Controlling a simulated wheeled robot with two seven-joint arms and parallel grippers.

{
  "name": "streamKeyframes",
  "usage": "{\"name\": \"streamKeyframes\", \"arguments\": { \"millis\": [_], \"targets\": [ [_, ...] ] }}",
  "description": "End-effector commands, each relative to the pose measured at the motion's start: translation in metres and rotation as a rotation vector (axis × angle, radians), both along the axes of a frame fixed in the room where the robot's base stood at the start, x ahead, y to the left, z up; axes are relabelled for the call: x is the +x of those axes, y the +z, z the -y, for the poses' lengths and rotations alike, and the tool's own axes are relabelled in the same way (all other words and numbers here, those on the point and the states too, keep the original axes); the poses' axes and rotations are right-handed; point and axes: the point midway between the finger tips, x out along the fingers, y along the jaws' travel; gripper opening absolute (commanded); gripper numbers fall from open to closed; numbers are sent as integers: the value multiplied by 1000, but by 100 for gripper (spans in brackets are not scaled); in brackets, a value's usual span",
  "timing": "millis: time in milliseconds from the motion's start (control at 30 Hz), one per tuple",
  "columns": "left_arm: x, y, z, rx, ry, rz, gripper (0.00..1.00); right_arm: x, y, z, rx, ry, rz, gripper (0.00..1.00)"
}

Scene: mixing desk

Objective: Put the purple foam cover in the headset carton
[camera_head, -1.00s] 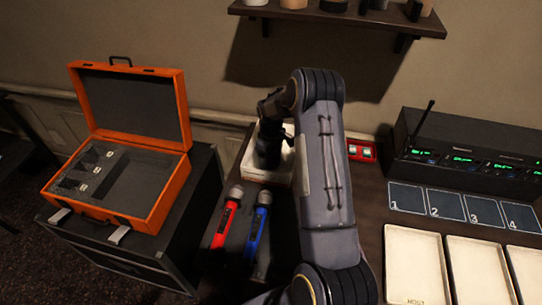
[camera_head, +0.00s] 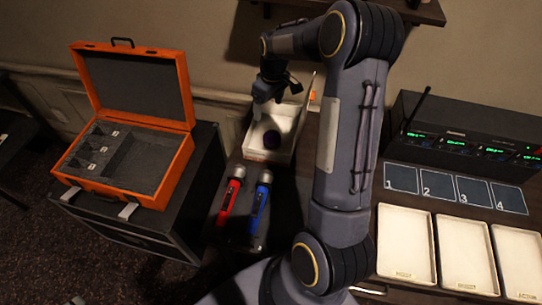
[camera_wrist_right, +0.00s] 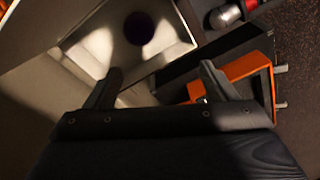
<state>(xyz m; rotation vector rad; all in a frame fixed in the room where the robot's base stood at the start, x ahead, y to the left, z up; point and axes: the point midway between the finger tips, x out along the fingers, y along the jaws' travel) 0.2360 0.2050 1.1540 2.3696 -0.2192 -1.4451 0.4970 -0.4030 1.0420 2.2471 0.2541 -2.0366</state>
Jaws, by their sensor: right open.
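The purple foam cover (camera_head: 272,139) lies inside the open white headset carton (camera_head: 247,147), on its floor. In the right wrist view the cover (camera_wrist_right: 138,28) shows as a dark round shape in the pale carton (camera_wrist_right: 185,45). My right gripper (camera_head: 268,100) is above the back left part of the carton, apart from the cover. In the right wrist view its fingers (camera_wrist_right: 160,72) are spread with nothing between them. My left gripper is not in view.
A red microphone (camera_head: 230,200) and a blue microphone (camera_head: 260,205) lie in front of the carton. An open orange case (camera_head: 178,165) stands at the left. Pale trays (camera_head: 405,245) and a receiver rack (camera_head: 465,140) are at the right.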

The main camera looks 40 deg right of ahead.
Motion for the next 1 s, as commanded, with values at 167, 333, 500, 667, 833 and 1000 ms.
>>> {"name": "streamKeyframes", "arguments": {
  "millis": [167, 333, 500, 667, 833, 1000],
  "targets": [
    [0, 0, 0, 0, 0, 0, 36, -67, 88, -61, 105, -113, 135, 78],
    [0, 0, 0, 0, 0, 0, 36, -146, 128, -119, 213, -202, 233, 78],
    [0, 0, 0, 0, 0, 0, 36, -215, 129, -166, 305, -269, 301, 78],
    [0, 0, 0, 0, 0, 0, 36, -251, 117, -190, 356, -306, 329, 78],
    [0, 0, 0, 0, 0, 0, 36, -261, 111, -197, 371, -319, 335, 78],
    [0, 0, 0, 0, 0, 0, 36, -261, 111, -196, 371, -320, 334, 78]
  ]
}}
